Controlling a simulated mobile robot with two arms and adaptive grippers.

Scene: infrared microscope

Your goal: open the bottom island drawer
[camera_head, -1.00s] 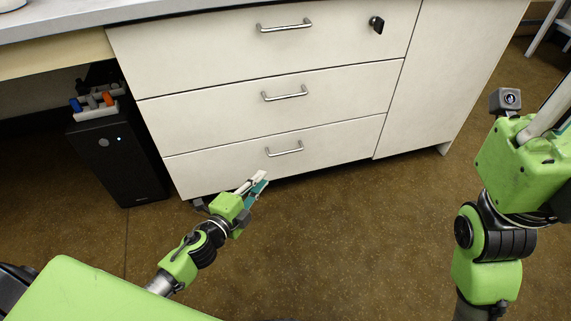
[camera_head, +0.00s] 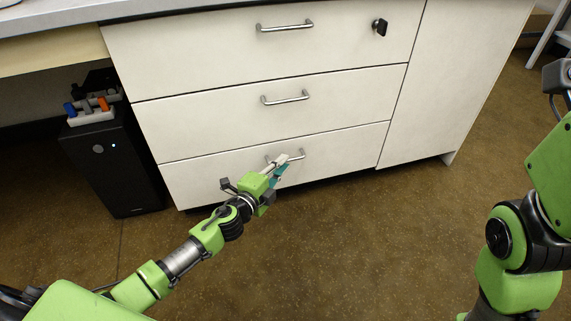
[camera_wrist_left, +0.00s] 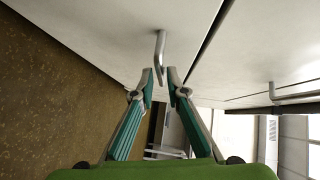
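The bottom drawer (camera_head: 220,179) of the white island is shut, its front flush with the drawers above. Its silver bar handle (camera_head: 300,154) is partly hidden behind my left gripper (camera_head: 284,165) in the head view. In the left wrist view, the handle (camera_wrist_left: 160,52) reaches down between the two fingertips of the left gripper (camera_wrist_left: 160,76). The fingers are open, with a gap on either side of the bar; I cannot tell whether either touches it. My right arm shows at the right edge of the head view, but its gripper is out of frame.
The middle drawer (camera_head: 200,125) and top drawer (camera_head: 200,60) are shut; a black key or lock (camera_head: 380,27) sits on the top one. A black computer tower (camera_head: 113,170) stands left of the island. The brown floor (camera_head: 350,250) in front is clear.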

